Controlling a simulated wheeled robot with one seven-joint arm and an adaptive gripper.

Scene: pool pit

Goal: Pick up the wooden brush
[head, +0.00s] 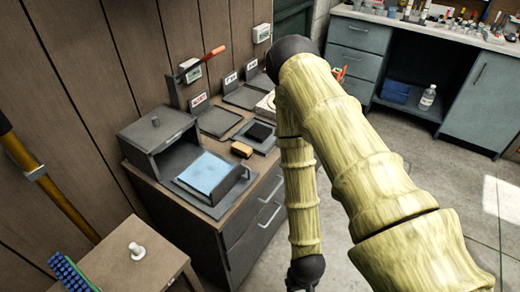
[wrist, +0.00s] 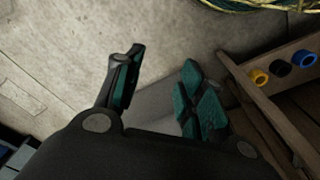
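A small tan-brown block (head: 242,149) that looks like the wooden brush lies on the top of the grey drawer cabinet (head: 262,212) in the head view. It is beside the open grey box with the light blue sheet; its bristles cannot be made out. My gripper (wrist: 160,96) shows in the wrist view with its two teal-padded fingers spread apart and nothing between them. It is over bare concrete floor. I do not see the brush in the wrist view, and my gripper cannot be made out in the head view.
An open grey box (head: 158,140) and black trays (head: 218,121) crowd the cabinet top. A wooden stand (head: 115,262) with a white knob and a blue-green bristled brush (head: 73,274) is at lower left. The wrist view shows a wooden rack (wrist: 262,105) and coiled yellow line (wrist: 255,5).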

